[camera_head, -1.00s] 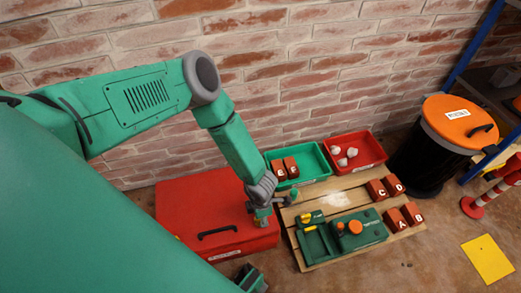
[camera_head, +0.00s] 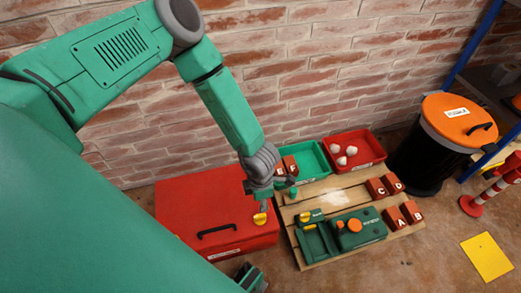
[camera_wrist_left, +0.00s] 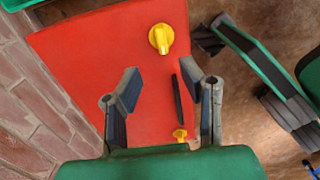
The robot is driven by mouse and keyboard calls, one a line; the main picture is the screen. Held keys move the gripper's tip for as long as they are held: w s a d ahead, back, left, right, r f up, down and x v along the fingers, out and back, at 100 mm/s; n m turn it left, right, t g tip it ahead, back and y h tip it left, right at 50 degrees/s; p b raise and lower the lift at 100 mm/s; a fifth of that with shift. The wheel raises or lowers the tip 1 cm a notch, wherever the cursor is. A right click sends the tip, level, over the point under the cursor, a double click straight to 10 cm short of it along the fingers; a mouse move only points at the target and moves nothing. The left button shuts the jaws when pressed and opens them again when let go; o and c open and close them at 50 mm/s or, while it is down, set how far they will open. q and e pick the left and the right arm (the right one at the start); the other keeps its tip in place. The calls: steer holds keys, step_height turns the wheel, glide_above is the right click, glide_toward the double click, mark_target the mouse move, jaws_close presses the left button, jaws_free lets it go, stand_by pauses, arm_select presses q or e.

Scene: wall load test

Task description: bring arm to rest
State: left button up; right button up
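My left gripper (camera_head: 272,200) hangs from the green arm above the right part of the red box (camera_head: 175,200). In the left wrist view the fingers of my left gripper (camera_wrist_left: 165,92) are apart with nothing between them, and the red box lid (camera_wrist_left: 90,45) lies below. The lid carries a black handle (camera_head: 217,231), and a yellow latch (camera_head: 260,219) shows just below the gripper. What looks like my right gripper (camera_head: 250,278) is at the bottom edge of the head view, mostly cut off; its fingers are unclear.
A wooden pallet (camera_head: 290,224) holds a green tool case (camera_head: 360,228) and several lettered red blocks (camera_head: 393,183). Behind stand a green bin (camera_head: 318,150) and a red bin (camera_head: 372,143). A black barrel (camera_head: 425,165) with orange lid is at right. Brick wall is behind.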

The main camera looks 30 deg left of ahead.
arm_select(q)
steer(key=shift+r, duration=0.2)
stand_by(0.4)
steer(key=s+a+r+m+p, duration=0.2)
steer(key=s+r+m+p, duration=0.4)
steer(key=m, duration=0.8)
steer(key=s+a+r+m+p, duration=0.3)
steer(key=s+r+m+p, duration=0.2)
steer(key=s+r+m, duration=0.6)
step_height(320, 180, up, 3)
steer(key=m, duration=0.3)
steer(key=shift+r+m+t+p, duration=0.15)
steer(key=shift+m+t+p, duration=0.15)
steer(key=shift+p, duration=0.05)
